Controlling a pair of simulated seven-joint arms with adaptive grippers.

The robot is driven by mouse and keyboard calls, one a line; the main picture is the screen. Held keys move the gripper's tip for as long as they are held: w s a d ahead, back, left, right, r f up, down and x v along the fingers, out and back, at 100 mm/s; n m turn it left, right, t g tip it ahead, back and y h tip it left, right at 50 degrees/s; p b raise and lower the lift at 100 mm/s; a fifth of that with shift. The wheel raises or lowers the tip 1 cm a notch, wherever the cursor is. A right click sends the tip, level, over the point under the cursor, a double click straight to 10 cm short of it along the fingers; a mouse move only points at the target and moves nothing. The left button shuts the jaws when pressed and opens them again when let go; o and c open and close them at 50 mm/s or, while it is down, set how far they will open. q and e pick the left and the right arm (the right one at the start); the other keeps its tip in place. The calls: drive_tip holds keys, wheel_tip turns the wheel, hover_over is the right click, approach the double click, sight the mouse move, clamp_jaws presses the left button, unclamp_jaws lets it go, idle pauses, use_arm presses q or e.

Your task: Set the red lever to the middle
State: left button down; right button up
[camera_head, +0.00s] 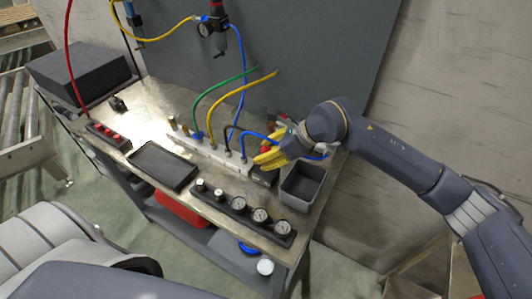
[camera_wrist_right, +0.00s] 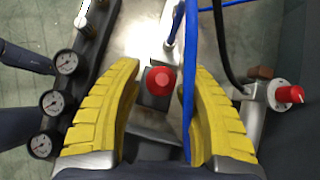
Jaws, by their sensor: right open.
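A round red knob (camera_wrist_right: 160,80), which looks like the red lever seen end-on, stands on a small grey block (camera_wrist_right: 150,98) in the right wrist view. My right gripper (camera_wrist_right: 159,76) is open, with one yellow finger on each side of the knob and a gap to its left. A blue hose runs along the inner side of the right finger. Which way the lever leans cannot be told. My left gripper is not in view.
Coloured hoses rise from a white manifold (camera_head: 207,151). Another red knob (camera_wrist_right: 290,94) sits right.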

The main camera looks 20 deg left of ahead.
drive_tip(key=v, duration=1.2)
